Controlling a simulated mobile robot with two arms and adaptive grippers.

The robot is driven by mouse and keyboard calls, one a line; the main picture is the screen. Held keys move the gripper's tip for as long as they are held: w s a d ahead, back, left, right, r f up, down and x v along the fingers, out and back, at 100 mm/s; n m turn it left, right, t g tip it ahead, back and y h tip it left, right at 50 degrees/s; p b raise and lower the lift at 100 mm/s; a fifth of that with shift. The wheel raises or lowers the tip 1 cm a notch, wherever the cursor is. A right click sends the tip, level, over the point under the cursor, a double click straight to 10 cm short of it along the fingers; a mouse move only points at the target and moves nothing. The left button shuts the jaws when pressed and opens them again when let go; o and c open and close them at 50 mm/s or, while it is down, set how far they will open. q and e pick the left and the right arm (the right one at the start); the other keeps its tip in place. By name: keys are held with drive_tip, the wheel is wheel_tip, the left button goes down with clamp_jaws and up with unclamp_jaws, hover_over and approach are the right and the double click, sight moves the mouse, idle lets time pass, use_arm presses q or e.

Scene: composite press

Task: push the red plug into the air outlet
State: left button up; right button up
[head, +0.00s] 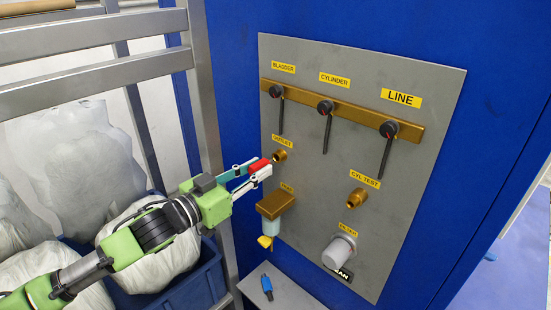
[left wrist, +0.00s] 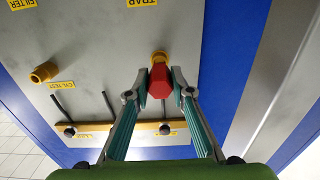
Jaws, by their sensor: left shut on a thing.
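The red plug (head: 258,165) is held between the fingertips of my left gripper (head: 262,170), which is shut on it. The air outlet (head: 280,156) is a small brass fitting on the grey panel, under a small yellow label that is hard to read. In the head view the plug is just left of the outlet, pointing toward it. In the left wrist view the plug (left wrist: 160,81) partly hides the brass outlet (left wrist: 159,56) and lies nearly in line with it. I cannot tell whether they touch. My right gripper is not in view.
Three black-handled valves (head: 326,107) sit on a brass bar above. A second brass fitting (head: 357,198) is labelled CYL TEST. A brass-topped trap (head: 275,203) is just below the outlet. A grey rail frame (head: 120,71) and a blue crate (head: 208,278) with bags stand left.

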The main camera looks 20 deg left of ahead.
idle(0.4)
use_arm(q)
drive_tip(key=shift+p, duration=0.35)
drive_tip(key=shift+x, duration=1.45)
idle(0.9)
drive_tip(key=o, duration=1.2)
drive_tip(key=shift+w, duration=0.1)
drive_tip(key=shift+c, duration=0.2)
drive_tip(key=shift+s, duration=0.2)
